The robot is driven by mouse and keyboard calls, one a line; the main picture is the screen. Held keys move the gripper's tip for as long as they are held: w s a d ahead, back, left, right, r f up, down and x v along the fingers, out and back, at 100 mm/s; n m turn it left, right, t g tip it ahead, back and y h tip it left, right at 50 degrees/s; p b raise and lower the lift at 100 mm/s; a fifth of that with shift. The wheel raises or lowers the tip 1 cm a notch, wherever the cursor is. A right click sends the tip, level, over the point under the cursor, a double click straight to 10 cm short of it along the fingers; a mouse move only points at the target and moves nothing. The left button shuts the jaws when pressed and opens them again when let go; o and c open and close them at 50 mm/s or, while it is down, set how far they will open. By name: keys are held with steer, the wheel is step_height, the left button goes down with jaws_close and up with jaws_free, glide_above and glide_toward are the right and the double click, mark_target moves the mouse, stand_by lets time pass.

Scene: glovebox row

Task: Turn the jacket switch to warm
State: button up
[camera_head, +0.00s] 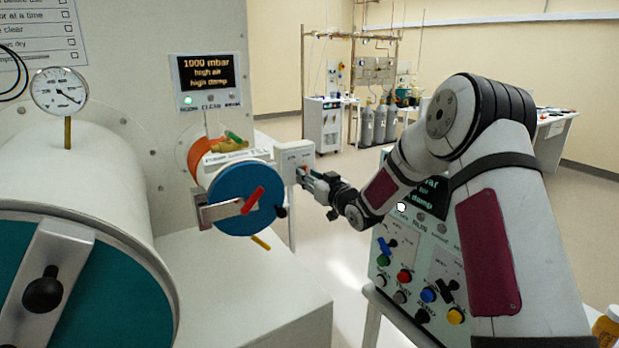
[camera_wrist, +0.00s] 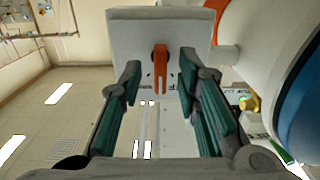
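The jacket switch is a small pale box (camera_wrist: 130,42) with an orange lever (camera_wrist: 160,66), seen close up in the wrist view. The lever hangs vertical in that picture. My gripper (camera_wrist: 160,75) is open, its two green-padded fingers one on each side of the lever, with a gap on both sides. In the head view the switch box (camera_head: 295,153) stands right of the blue-ended cylinder, and my gripper (camera_head: 311,181) is at its face. The lever is mostly hidden there, and the box's lettering is too small to read.
A small antechamber with a blue door (camera_head: 238,203) and red handle sits left of the switch. A larger teal-ended chamber (camera_head: 110,185) is at the far left. A display (camera_head: 210,75) reads "1000 mbar". A button panel (camera_head: 415,265) stands behind my arm. Open floor lies beyond.

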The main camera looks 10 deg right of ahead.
steer(key=v, duration=1.2)
stand_by(0.3)
